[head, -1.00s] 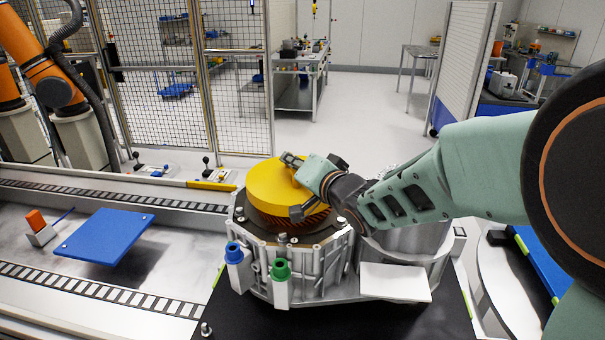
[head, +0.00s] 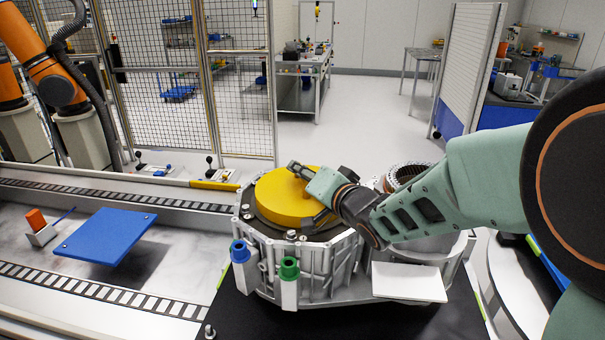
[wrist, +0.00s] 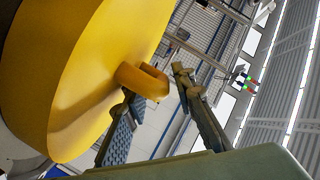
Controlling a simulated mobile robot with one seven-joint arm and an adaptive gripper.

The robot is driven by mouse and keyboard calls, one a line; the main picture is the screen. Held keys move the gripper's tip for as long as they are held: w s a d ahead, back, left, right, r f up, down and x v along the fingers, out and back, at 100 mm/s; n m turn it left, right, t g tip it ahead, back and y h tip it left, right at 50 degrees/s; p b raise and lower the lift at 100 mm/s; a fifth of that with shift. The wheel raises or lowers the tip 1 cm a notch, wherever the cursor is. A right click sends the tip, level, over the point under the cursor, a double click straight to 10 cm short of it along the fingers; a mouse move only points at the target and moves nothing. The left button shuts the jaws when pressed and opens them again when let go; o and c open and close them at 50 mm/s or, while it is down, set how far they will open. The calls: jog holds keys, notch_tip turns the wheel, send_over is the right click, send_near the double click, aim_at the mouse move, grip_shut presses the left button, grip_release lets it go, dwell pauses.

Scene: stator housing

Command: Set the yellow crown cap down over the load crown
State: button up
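The yellow crown cap (head: 285,200) is a flat round disc. It sits low and level on top of the metal stator housing (head: 315,268) in the head view. No load crown shows beneath it; the cap hides that place. My gripper (head: 300,194) is at the cap's right side, its fingers spread. My gripper's fingers (wrist: 155,82) stand apart on either side of the handle, with a visible gap on the right finger's side.
A blue (head: 240,252) and a green (head: 288,268) connector stand at the housing's front. A second metal cylinder with an open top (head: 410,180) is to the right, behind my arm. A white plate (head: 409,282) lies in front. A blue plate (head: 106,237) is on the conveyor.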

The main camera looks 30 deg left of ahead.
jog(key=shift+r, duration=0.1)
jog(key=shift+r, duration=0.15)
jog(key=v, duration=1.2)
